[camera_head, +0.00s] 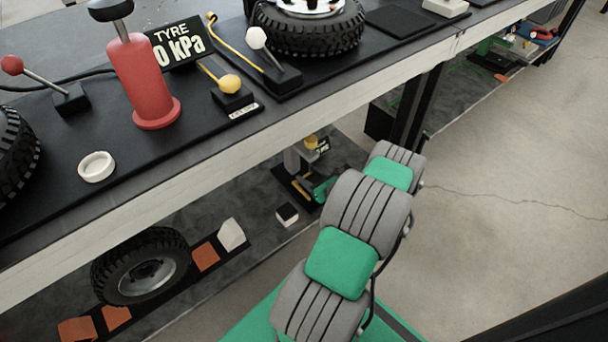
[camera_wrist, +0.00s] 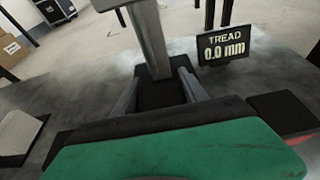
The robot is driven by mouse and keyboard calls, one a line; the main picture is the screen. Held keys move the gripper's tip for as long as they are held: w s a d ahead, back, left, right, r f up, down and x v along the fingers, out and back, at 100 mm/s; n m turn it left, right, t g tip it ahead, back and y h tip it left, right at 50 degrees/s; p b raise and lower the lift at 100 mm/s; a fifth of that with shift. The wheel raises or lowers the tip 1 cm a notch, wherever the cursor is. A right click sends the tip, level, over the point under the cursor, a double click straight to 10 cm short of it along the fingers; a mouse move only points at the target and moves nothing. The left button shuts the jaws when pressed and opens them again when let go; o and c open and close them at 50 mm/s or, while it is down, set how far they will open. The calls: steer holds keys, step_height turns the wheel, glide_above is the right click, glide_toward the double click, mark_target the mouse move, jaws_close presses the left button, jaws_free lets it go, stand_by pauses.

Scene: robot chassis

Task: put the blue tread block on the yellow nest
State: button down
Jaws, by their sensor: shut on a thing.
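In the wrist view my gripper (camera_wrist: 160,76) points at the foot of a grey post, its two grey fingers on either side of a dark block (camera_wrist: 160,95). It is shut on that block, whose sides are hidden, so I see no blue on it. In the head view my gripper is mostly hidden at the lower shelf by a grey stand. A small yellow part (camera_head: 301,189) lies beside my green wrist there; I cannot tell whether it is the nest.
The grey post (camera_wrist: 150,40) rises close in front of my fingers, beside a TREAD 0.0 mm display (camera_wrist: 223,46). The upper bench edge (camera_head: 250,140) overhangs the lower shelf. A tyre (camera_head: 140,266) and orange pieces (camera_head: 206,256) lie left.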

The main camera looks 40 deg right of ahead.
steer(key=w+b, duration=0.1)
steer(key=w, duration=0.2)
steer(key=shift+w+d+f, duration=0.1)
steer(key=shift+w, duration=0.1)
steer(key=shift+s+f+b, duration=0.2)
steer(key=shift+f+b, duration=0.3)
steer(key=shift+f, duration=0.25)
steer(key=shift+r, duration=0.15)
steer(key=c, duration=0.6)
jaws_free()
